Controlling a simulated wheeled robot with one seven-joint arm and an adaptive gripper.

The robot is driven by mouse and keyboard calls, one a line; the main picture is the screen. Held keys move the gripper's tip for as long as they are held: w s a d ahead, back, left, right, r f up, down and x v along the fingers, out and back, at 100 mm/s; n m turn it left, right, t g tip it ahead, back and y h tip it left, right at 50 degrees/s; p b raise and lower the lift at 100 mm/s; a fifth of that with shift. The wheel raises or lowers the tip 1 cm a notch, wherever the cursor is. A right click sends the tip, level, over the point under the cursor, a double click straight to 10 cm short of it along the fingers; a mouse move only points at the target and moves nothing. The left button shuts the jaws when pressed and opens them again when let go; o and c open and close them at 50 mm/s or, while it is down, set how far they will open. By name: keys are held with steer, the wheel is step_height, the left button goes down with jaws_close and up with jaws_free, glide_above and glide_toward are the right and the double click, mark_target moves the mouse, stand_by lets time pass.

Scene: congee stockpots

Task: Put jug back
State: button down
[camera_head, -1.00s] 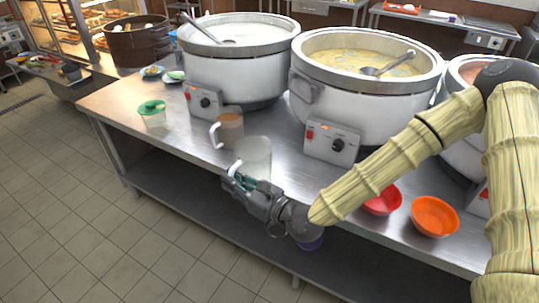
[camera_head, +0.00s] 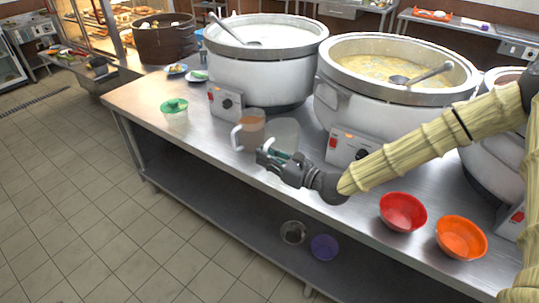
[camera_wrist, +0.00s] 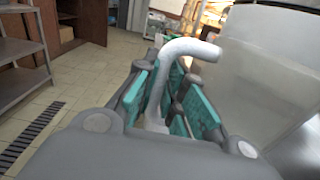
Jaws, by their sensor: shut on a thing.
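A clear, whitish jug (camera_head: 286,132) is at the counter, just right of a second jug (camera_head: 250,128) with brown contents and a white handle. My gripper (camera_head: 268,158) is at the clear jug's near side. In the wrist view, the green-padded fingers (camera_wrist: 178,92) are shut on the clear jug's white handle (camera_wrist: 188,48). The jug's translucent wall (camera_wrist: 262,60) fills the right of that view. The jug looks upright. I cannot tell whether its base touches the counter.
Two large stockpots (camera_head: 262,75) (camera_head: 345,100) with control boxes stand behind the jugs. Red (camera_head: 403,212) and orange (camera_head: 461,238) bowls sit at the right front. The steel counter (camera_head: 190,135) is clear between the cup and the brown jug.

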steer(key=w, duration=0.2)
steer(key=w+d, duration=0.1)
steer(key=w, duration=0.1)
steer(key=shift+w+d+f+p, duration=0.2)
steer(key=shift+w+p, duration=0.15)
steer(key=shift+w, duration=0.05)
steer(key=shift+s+f+p, duration=0.15)
steer(key=shift+f+p, duration=0.3)
steer(key=shift+f, duration=1.35)
steer(key=shift+f, duration=0.15)
steer(key=c, duration=1.5)
jaws_free()
steer(key=shift+b+v, duration=0.8)
steer(key=shift+v, duration=2.9)
